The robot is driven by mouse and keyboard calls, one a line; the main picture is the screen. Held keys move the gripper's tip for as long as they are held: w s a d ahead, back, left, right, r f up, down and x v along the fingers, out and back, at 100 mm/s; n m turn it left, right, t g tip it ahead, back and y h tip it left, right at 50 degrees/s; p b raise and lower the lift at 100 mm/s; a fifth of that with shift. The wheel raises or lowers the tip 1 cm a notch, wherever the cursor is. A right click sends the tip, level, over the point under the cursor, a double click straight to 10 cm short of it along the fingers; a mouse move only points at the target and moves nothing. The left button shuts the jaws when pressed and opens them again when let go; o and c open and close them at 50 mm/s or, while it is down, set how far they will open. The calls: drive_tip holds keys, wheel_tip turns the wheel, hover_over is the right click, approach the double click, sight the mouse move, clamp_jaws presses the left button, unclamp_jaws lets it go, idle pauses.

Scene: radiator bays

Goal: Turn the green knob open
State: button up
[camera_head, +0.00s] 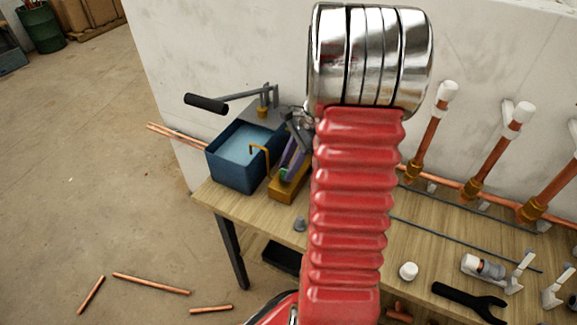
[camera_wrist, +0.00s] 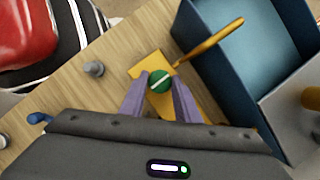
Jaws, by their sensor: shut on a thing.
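The green knob (camera_wrist: 159,81) is round with a pale bar across its face. It sits on a yellow block (camera_wrist: 146,62), beside a blue basin. My gripper (camera_wrist: 160,84) has its two purple fingers on either side of the knob, shut on it. In the head view my gripper (camera_head: 292,160) reaches down over the yellow block (camera_head: 288,186), partly behind my red arm. The pale bar on the knob runs slantwise in the wrist view.
The blue basin (camera_head: 229,176) with water and a brass spout (camera_head: 259,152) stands close to the left. A lever with a black handle (camera_head: 206,103) is behind it. Copper pipes (camera_head: 425,148) line the wall at right. A black wrench (camera_head: 468,301) lies on the wooden bench (camera_head: 243,211).

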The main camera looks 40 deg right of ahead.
drive_tip(key=shift+n, duration=0.3)
drive_tip(key=n+g, duration=0.1)
drive_tip(key=n, duration=0.2)
drive_tip(key=shift+w+n+g, duration=0.15)
drive_tip(key=shift+n+g, duration=0.15)
drive_tip(key=n+g, duration=0.1)
drive_tip(key=n, duration=0.3)
drive_tip(key=shift+w+n+g, duration=0.15)
drive_tip(key=shift+n+g, duration=0.15)
drive_tip(key=shift+g, duration=0.1)
drive_tip(key=n+g+h, duration=0.1)
drive_tip(key=n, duration=0.3)
drive_tip(key=shift+w+a, duration=0.1)
drive_tip(key=shift+w, duration=0.05)
drive_tip(key=n+g+h, duration=0.1)
drive_tip(key=n, duration=0.3)
drive_tip(key=shift+w+a+n, duration=0.1)
drive_tip(key=shift+n, duration=0.3)
drive_tip(key=o, duration=1)
